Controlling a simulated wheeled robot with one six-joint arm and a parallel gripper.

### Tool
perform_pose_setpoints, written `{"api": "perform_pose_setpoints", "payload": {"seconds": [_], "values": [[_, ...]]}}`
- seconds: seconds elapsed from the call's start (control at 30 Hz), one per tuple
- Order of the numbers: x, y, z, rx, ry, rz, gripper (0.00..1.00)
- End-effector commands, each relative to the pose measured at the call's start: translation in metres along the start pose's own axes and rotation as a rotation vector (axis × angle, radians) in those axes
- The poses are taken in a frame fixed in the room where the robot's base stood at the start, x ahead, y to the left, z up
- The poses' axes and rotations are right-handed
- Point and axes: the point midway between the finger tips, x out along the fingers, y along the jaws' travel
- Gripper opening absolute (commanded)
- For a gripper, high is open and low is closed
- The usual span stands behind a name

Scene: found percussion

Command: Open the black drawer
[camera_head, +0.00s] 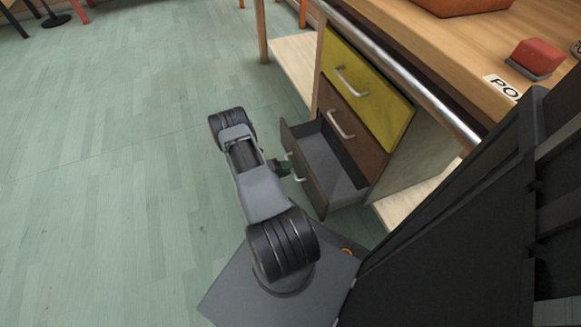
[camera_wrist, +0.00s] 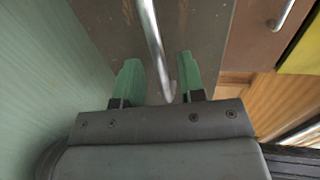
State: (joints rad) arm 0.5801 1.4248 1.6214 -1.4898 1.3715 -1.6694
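The black drawer (camera_head: 309,185) is the lowest of three in the unit under the table. In the head view it stands pulled out, with its grey inside showing from above. Its metal handle (camera_head: 296,168) is on the front panel and also shows in the wrist view (camera_wrist: 151,40). My gripper (camera_head: 285,168) is at this handle. In the wrist view, the green fingers of my gripper (camera_wrist: 158,72) stand apart on either side of the handle bar, with visible gaps. The drawer front (camera_wrist: 195,30) looks dark brown-grey there.
Above the black drawer are a shut brown drawer (camera_head: 352,129) and a shut yellow drawer (camera_head: 366,88), each with a metal handle. The wooden table top (camera_head: 460,45) overhangs them and carries a red block (camera_head: 537,55). The green floor (camera_head: 110,140) to the left is clear.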

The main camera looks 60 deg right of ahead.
Motion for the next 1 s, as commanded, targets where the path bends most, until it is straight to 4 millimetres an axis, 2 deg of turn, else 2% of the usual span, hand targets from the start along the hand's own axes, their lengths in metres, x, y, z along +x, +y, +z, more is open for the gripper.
{"api": "perform_pose_setpoints", "payload": {"seconds": [0.1,0.3,0.5,0.7,1.0], "values": [[-0.027,-0.003,0.001,-0.001,-0.007,0.0,0.36],[-0.068,-0.002,0.0,0.0,-0.005,-0.001,0.36],[-0.097,-0.001,0.0,0.0,-0.004,0.0,0.36],[-0.113,-0.001,0.0,0.001,-0.001,-0.001,0.36],[-0.116,0.0,-0.001,0.0,-0.001,-0.001,0.36]]}}
